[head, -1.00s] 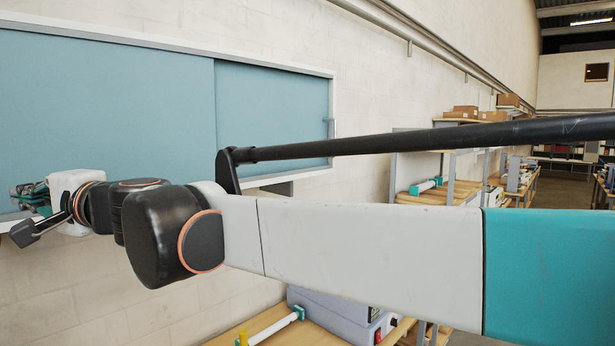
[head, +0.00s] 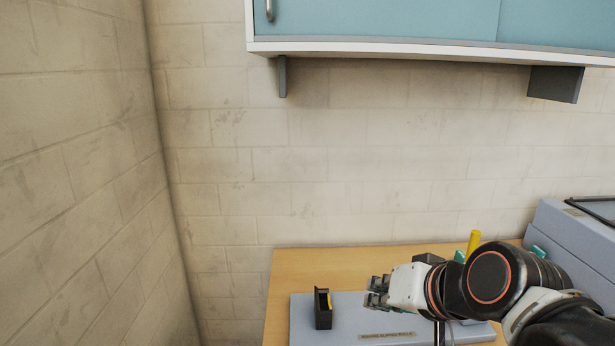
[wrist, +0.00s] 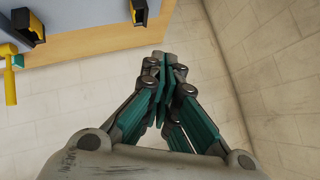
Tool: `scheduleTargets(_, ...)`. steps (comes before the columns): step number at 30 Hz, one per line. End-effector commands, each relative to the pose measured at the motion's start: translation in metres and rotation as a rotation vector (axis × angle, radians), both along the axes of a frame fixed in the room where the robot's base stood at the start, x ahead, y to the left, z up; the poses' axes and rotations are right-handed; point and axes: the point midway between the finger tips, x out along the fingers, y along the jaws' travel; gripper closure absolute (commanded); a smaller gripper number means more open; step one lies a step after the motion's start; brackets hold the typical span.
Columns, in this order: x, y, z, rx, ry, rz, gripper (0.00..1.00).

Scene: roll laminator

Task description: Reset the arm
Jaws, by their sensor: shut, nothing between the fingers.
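My gripper (head: 375,292) is at the lower right in the head view, at the end of my arm, pointing left over the bench. In the wrist view its teal-sided fingers (wrist: 165,62) meet at the tips, with nothing between them. The label on the plate is too small to read surely.
The wooden bench (head: 290,262) stands against a block wall. A yellow handle (head: 473,243) rises behind my arm, and a grey machine (head: 570,235) is at the right. A teal cabinet (head: 400,22) hangs above. A side wall (head: 80,180) closes the left. The wall space between cabinet and bench is clear.

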Motion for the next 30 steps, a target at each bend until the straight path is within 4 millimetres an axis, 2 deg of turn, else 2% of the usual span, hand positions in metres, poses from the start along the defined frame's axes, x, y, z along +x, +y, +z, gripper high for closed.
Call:
scheduleTargets(1, -0.014, -0.012, -0.042, -0.070, 0.022, 0.004, 1.00)
scheduleTargets(3, -0.030, -0.030, -0.079, -0.165, 0.053, 0.008, 1.00)
scheduleTargets(6, -0.050, -0.052, -0.122, -0.280, 0.094, 0.010, 1.00)
scheduleTargets(9, -0.065, -0.070, -0.149, -0.363, 0.125, 0.008, 1.00)
scheduleTargets(14, -0.075, -0.083, -0.164, -0.424, 0.147, 0.005, 1.00)
scheduleTargets(30, -0.075, -0.083, -0.164, -0.426, 0.148, 0.005, 1.00)
